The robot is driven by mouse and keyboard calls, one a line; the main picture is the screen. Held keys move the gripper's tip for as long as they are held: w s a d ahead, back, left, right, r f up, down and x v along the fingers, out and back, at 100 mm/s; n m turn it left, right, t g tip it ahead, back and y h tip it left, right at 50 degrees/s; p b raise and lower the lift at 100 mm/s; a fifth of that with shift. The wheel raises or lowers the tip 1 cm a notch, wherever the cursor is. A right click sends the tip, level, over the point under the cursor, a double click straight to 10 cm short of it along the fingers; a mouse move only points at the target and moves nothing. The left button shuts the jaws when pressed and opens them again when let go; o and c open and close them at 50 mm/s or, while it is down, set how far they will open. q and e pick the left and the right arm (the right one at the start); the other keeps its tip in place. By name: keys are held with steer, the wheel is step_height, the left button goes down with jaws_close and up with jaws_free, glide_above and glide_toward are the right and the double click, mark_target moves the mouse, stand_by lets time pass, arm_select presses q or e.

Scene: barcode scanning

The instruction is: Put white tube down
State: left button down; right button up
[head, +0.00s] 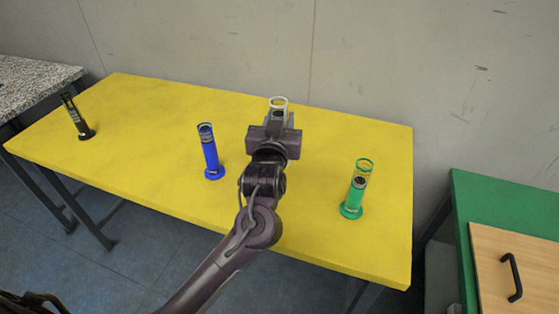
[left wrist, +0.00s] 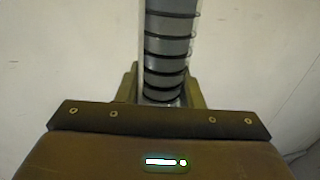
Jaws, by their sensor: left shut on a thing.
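The white tube (head: 279,102) shows in the head view above my left gripper, with its pale rim ring upright. My left gripper (head: 277,118) is shut on it over the middle of the yellow table. In the left wrist view the tube (left wrist: 168,45) stands between the fingers of my left gripper (left wrist: 165,90), a clear cylinder with grey contents and dark rings. Its base is hidden by my gripper and arm, so I cannot tell whether it touches the table. My right gripper is not in view.
On the yellow table (head: 130,130) stand a blue tube (head: 210,153) left of my gripper, a green tube (head: 354,192) to the right, and a black tube (head: 76,117) far left. A green table (head: 500,190) with a wooden board (head: 530,275) is at right. A speckled counter (head: 30,85) is at far left.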

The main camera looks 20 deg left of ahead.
arm_select(q)
step_height(320, 180, down, 10)
steer(key=shift+f, duration=0.5)
steer(key=shift+f, duration=0.1)
steer(key=c, duration=1)
jaws_free()
steer(key=shift+s, duration=0.2)
steer(key=s+d+b, duration=0.1)
steer(key=s+d, duration=0.1)
steer(key=s, duration=0.9)
steer(key=shift+s, duration=0.3)
